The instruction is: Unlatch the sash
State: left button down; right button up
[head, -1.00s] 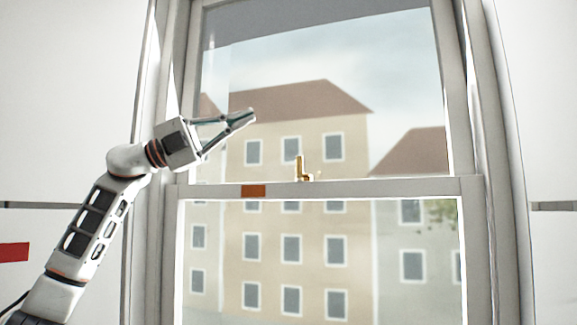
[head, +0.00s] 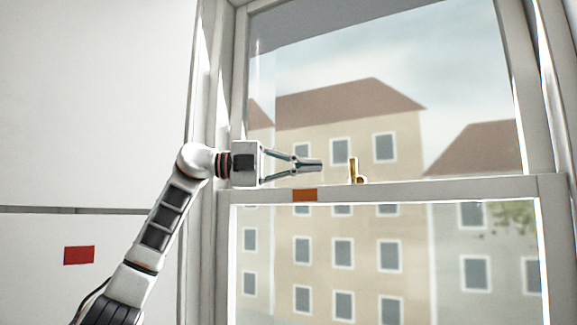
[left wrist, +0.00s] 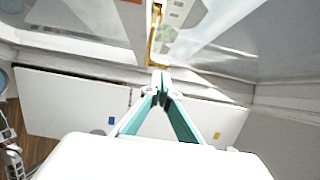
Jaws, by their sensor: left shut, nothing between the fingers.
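The sash window has a white meeting rail (head: 440,191) across its middle. A brass latch (head: 354,172) stands on that rail with its lever pointing up. My left gripper (head: 318,165) is shut and empty. In the head view it points right, to the left of the latch and just above the rail, with a small gap between. In the left wrist view, the shut fingertips (left wrist: 160,78) show below a brass piece (left wrist: 156,35), which looks like the latch. My right gripper is not in view.
An orange-brown patch (head: 305,195) is on the rail below my left gripper. The white window frame (head: 231,100) rises close to my left wrist. A red patch (head: 79,255) is on the wall at left. Buildings show behind the glass.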

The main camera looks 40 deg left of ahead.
aim_at(353, 172)
pick_arm(q)
jog(key=shift+p+x, duration=0.3)
jog(key=shift+x, duration=2.4)
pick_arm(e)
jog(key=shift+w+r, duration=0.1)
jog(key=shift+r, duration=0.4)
pick_arm(q)
jog(key=shift+d, duration=0.15)
jog(key=shift+d+n+t+y, duration=0.15)
jog(key=shift+n+t+y, duration=0.45)
jog(key=shift+y, duration=0.1)
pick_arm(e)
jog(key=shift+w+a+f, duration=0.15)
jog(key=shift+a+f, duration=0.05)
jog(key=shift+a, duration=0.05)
